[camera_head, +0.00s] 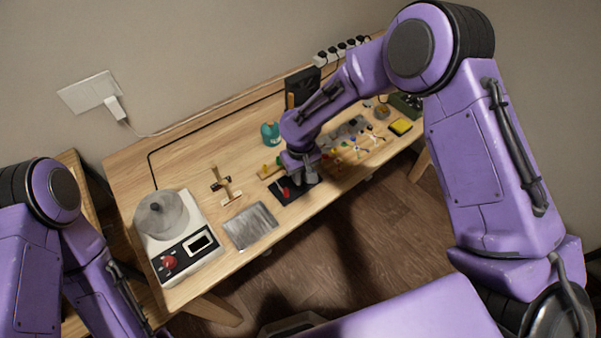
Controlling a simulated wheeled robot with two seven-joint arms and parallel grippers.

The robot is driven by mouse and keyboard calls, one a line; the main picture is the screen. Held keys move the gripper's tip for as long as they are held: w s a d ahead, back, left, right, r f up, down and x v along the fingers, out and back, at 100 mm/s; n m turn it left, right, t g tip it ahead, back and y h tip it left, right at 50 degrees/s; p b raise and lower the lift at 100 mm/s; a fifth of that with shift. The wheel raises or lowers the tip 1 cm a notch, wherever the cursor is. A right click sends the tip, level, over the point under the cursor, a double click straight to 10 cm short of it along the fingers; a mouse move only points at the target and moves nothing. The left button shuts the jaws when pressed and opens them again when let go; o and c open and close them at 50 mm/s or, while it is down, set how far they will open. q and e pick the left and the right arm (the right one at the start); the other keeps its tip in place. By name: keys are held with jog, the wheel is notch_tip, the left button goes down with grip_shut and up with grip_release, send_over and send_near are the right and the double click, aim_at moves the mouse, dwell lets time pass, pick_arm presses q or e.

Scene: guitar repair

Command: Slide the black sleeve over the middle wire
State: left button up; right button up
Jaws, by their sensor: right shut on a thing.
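My right gripper (308,176) reaches down over the workbench, just above the right end of a small dark plate (291,194). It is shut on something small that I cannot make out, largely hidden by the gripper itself. A small red thing (286,192) shows on the dark plate beside the gripper. I cannot pick out the black sleeve or the middle wire at this size. My left arm comes in at the lower left, and its gripper is out of the picture.
Several small coloured parts (362,147) lie right of the gripper.

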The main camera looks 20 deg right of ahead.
jog(key=shift+f, duration=0.7)
jog(key=shift+f, duration=0.3)
dwell(0.7)
jog(key=o, duration=1.1)
jog(key=shift+o, duration=0.2)
notch_tip(320, 180, up, 9)
jog(key=p, duration=0.8)
jog(key=shift+s, duration=0.1)
